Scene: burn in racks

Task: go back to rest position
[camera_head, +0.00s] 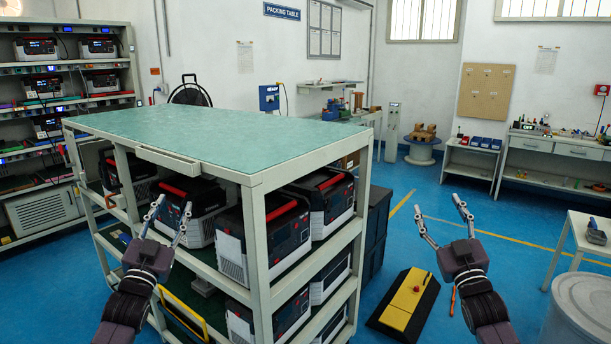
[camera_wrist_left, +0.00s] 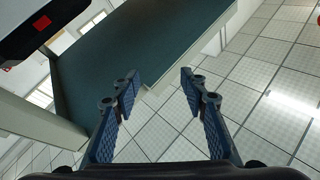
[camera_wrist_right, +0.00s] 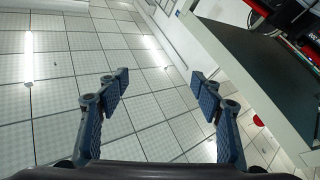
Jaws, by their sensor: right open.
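My left gripper (camera_head: 170,218) is raised in front of the near shelf cart, its fingers apart and nothing between them. The left wrist view shows the same open, empty fingers (camera_wrist_left: 160,90). My right gripper (camera_head: 437,212) is raised over open floor to the right of the cart, fingers spread and empty. In the right wrist view its fingers (camera_wrist_right: 157,88) are also apart with nothing between them. Neither gripper appears to touch anything.
A cart with a green top (camera_head: 220,135) and shelves of black-and-red units (camera_head: 262,240) stands close ahead. A yellow-and-black floor piece (camera_head: 404,300) lies before my right arm. A grey bin (camera_head: 585,310) stands at right. Blue floor is free beyond.

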